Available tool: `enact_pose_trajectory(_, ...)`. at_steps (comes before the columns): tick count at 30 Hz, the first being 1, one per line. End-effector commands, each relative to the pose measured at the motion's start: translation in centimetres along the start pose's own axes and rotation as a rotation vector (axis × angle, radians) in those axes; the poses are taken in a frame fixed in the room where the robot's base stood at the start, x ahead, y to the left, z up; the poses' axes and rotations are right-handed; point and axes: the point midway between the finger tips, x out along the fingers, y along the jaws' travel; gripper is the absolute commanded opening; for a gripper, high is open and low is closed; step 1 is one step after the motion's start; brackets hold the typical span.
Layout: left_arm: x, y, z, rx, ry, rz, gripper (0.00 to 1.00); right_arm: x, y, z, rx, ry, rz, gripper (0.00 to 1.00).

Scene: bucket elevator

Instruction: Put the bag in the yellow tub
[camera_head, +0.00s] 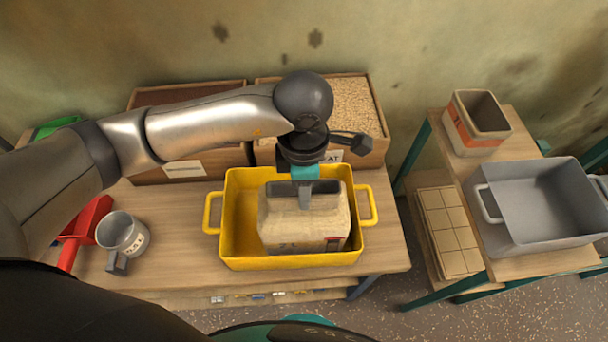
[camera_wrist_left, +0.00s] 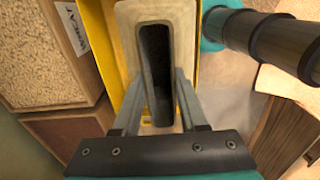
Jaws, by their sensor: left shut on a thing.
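The bag (camera_head: 303,225) is a beige, boxy sack with dark print low on its front. The yellow tub (camera_head: 229,215) stands on the wooden table and has a handle at each end. My left gripper (camera_head: 304,190) points down and is shut on the top of the bag. The bag shows within the tub's rim, toward its right side; I cannot tell whether it touches the floor of the tub. In the left wrist view, the fingers (camera_wrist_left: 158,105) straddle the bag's top (camera_wrist_left: 126,15), which has a dark hollow. My right gripper is not in view.
Wooden grain bins (camera_head: 190,97) stand behind the tub against the wall. A metal scoop cup (camera_head: 122,234) and a red tool (camera_head: 88,225) are on the left of the table. A grey tub (camera_head: 550,205) and a small striped bin (camera_head: 478,122) stand on the right stand.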

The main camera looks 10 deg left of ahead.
Motion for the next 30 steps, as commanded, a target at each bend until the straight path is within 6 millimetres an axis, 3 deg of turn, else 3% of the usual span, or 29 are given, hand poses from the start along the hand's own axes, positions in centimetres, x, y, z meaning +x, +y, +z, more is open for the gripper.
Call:
enact_pose_trajectory(13, 0.40, 0.11, 0.18, 0.002, -0.007, 0.005, 0.00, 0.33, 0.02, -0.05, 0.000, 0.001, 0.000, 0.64)
enact_pose_trajectory(14, 0.60, -0.01, 0.05, 0.001, -0.002, 0.000, 0.43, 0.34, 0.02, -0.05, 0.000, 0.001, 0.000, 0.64)
enact_pose_trajectory(15, 0.53, -0.01, 0.05, 0.001, -0.001, 0.000, 0.47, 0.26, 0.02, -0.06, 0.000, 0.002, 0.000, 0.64)
enact_pose_trajectory(22, 0.51, 0.00, 0.04, 0.001, -0.001, 0.000, 0.72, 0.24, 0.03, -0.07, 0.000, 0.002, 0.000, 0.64)
enact_pose_trajectory(30, 0.41, -0.01, 0.03, 0.001, -0.001, 0.000, 0.72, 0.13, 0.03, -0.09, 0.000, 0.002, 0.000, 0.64)
